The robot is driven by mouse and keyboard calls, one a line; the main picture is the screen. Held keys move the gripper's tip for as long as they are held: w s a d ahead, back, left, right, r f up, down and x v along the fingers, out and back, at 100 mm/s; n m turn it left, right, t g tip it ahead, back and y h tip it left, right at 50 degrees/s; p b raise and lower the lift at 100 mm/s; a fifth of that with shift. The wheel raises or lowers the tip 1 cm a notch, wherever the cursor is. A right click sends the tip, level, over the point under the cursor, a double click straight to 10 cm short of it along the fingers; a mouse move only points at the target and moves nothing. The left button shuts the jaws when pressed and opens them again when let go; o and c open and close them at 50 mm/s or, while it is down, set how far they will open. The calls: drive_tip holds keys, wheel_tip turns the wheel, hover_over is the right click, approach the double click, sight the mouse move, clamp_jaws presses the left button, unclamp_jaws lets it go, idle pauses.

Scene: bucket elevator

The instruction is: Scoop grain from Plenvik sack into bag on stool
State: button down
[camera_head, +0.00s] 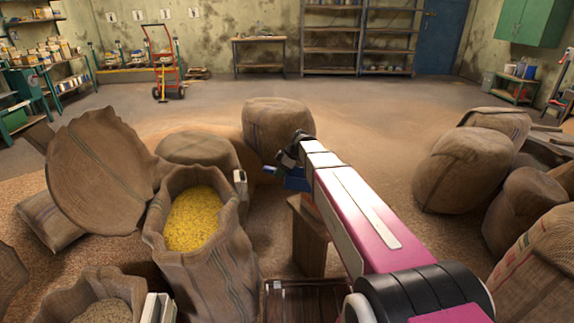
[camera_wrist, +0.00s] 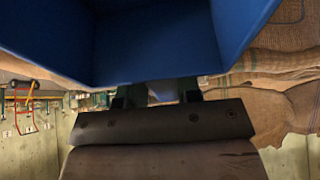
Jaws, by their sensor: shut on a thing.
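My gripper (camera_head: 288,160) is at the far end of my pink arm, shut on the scoop. The blue scoop (camera_head: 296,183) hangs just right of the open sack of yellow grain (camera_head: 220,262) and is apart from it. In the wrist view, the scoop (camera_wrist: 150,45) fills the top, and no grain shows in the part I see. The gripper's fingers (camera_wrist: 158,95) are dark against it. A second open sack (camera_head: 55,300) with brownish grain stands at lower left. A wooden stool-like stand (camera_head: 310,240) is partly behind my arm; no bag shows on it. I cannot read the name Plenvik.
A closed sack (camera_head: 275,118) stands just beyond my gripper. A wide, tilted sack (camera_head: 95,175) is at left. Several full sacks (camera_head: 462,168) stand at right. A red hand truck (camera_head: 164,65) is at the back. The middle floor is clear.

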drive_tip(key=shift+a+r+h, duration=0.25)
drive_tip(key=shift+a+h, duration=0.85)
drive_tip(key=shift+h, duration=0.4)
drive_tip(key=s+d+r+m+t+h, duration=0.1)
drive_tip(key=s+d+r+m, duration=0.1)
drive_tip(key=d+r+m, duration=0.3)
drive_tip(key=s+d+r+m+t+h, duration=0.2)
drive_tip(key=d+r+m, duration=0.3)
drive_tip(key=d+m, duration=0.7)
drive_tip(key=d, duration=0.4)
drive_tip(key=shift+r, duration=0.25)
drive_tip(key=shift+w, duration=0.15)
